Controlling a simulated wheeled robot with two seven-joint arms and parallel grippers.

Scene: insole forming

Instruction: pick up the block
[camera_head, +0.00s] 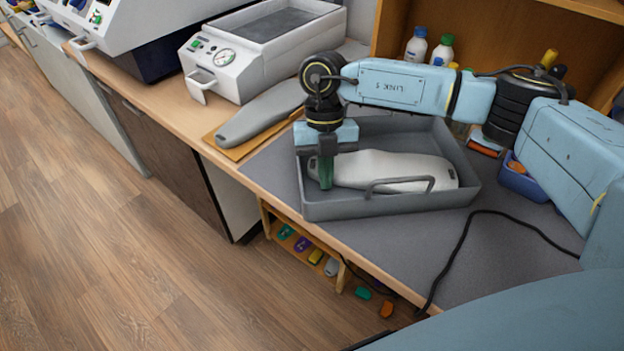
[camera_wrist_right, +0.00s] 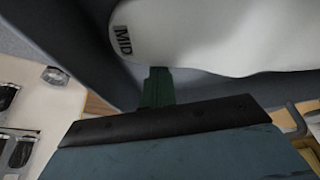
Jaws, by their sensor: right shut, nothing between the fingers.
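A pale, insole-shaped block (camera_head: 395,168) lies in a grey tray (camera_head: 345,212) on the worktop. My right gripper (camera_head: 326,183) points down into the tray at the block's left end, its green fingers shut and empty. In the right wrist view, the block (camera_wrist_right: 200,35) shows a "MID" mark near its end, and the shut green fingers (camera_wrist_right: 158,86) are close beside it. I cannot tell if they touch it. My left gripper is not in view.
A darker grey form (camera_head: 262,112) lies on a wooden board left of the tray. A white machine with a gauge (camera_head: 225,62) stands behind it. Bottles (camera_head: 417,45) stand in a shelf at the back. A black cable (camera_head: 460,245) crosses the grey mat at right.

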